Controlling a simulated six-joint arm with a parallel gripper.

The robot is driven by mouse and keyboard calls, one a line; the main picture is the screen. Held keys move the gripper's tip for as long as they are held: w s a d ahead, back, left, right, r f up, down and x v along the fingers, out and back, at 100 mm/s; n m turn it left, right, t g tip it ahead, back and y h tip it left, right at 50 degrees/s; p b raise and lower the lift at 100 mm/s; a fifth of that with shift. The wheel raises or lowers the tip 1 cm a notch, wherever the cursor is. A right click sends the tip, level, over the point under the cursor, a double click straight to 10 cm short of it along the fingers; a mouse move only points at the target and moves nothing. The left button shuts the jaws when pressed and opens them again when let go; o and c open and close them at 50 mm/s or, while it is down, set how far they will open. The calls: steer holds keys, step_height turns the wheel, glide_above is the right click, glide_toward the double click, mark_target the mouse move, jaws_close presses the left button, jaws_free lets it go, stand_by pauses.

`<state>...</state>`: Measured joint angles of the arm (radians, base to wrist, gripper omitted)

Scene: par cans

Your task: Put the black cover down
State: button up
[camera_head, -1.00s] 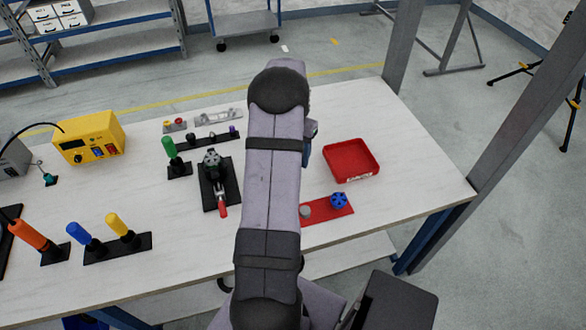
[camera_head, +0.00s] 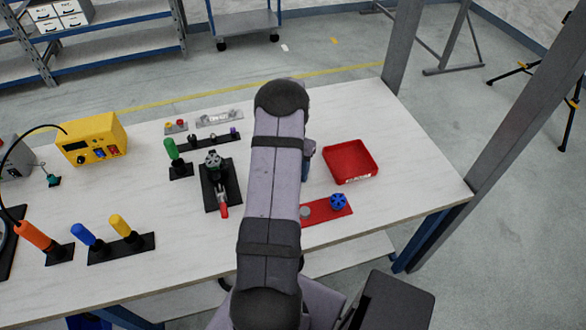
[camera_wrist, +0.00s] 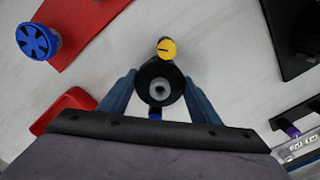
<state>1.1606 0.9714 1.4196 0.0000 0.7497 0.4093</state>
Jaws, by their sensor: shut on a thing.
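The black cover (camera_wrist: 146,85) shows in the wrist view as a round black piece with a pale, hollow-looking centre. My gripper (camera_wrist: 158,90) is shut on it, with a blue finger on each side. A small yellow disc with a dark line (camera_wrist: 167,49) adjoins the cover's upper edge; I cannot tell whether it is part of it. A small blue piece shows just below the cover. The cover appears over the pale tabletop; its height is unclear. In the head view my arm hides the cover and most of my gripper.
A red tray (camera_head: 352,176) stands right of my arm. Nearer is a red plate (camera_head: 321,212) with a blue wheel (camera_head: 338,202) and a grey round piece. Left of my arm is a black fixture with a red handle (camera_head: 223,211). Bare tabletop lies around the tray.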

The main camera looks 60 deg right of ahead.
steer(key=shift+f, duration=0.1)
steer(key=o, duration=1)
step_height(320, 180, up, 12)
steer(key=b, duration=0.3)
